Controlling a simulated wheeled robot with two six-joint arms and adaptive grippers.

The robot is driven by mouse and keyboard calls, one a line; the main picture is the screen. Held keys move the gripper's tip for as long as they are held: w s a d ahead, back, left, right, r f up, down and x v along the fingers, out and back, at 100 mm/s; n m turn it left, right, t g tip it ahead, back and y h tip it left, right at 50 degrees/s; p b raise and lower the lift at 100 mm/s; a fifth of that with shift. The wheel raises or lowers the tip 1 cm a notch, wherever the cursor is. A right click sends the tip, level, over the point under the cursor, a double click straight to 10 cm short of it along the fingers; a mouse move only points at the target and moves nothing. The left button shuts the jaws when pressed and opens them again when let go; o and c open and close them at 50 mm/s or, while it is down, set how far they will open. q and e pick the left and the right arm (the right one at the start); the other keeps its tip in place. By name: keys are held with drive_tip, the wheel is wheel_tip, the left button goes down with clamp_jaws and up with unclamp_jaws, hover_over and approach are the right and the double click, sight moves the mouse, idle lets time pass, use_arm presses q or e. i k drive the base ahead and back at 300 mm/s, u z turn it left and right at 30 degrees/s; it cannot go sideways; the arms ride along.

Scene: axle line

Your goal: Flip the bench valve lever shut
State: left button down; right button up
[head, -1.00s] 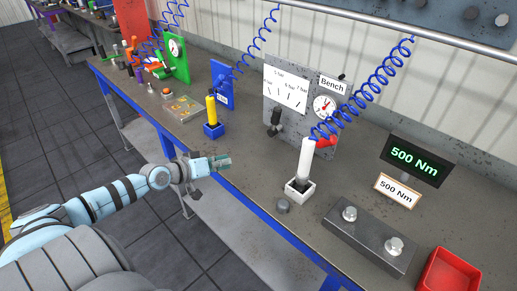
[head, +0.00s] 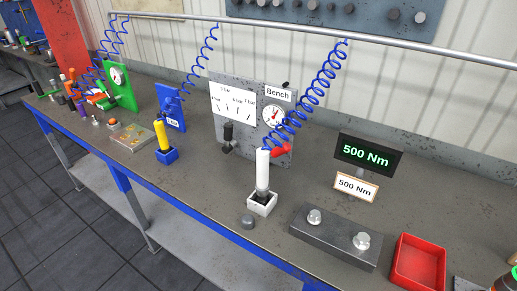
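The grey bench panel (head: 222,143) stands on the workbench in the head view, with a "Bench" label (head: 279,95) and a round gauge (head: 273,117). A red lever (head: 282,150) shows low on the panel, just below the gauge. It is partly hidden by the blue coiled hose and the top of the white tool, so its exact angle is hard to tell. A black knob or regulator (head: 228,138) sits on the panel's left part. Neither of my grippers is in view.
The white tool (head: 262,170) stands upright in a white holder (head: 262,204) in front of the panel. A blue coiled hose (head: 315,95) hangs to it. A 500 Nm display (head: 368,153), a grey block (head: 335,237) and a red tray (head: 419,263) are to the right.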

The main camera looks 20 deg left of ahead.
sight(276, 152)
drive_tip(key=k, duration=0.5)
drive_tip(key=u, duration=1.75)
drive_tip(key=i, duration=1.2)
drive_tip(key=z, duration=2.55)
drive_tip(key=i, duration=0.35)
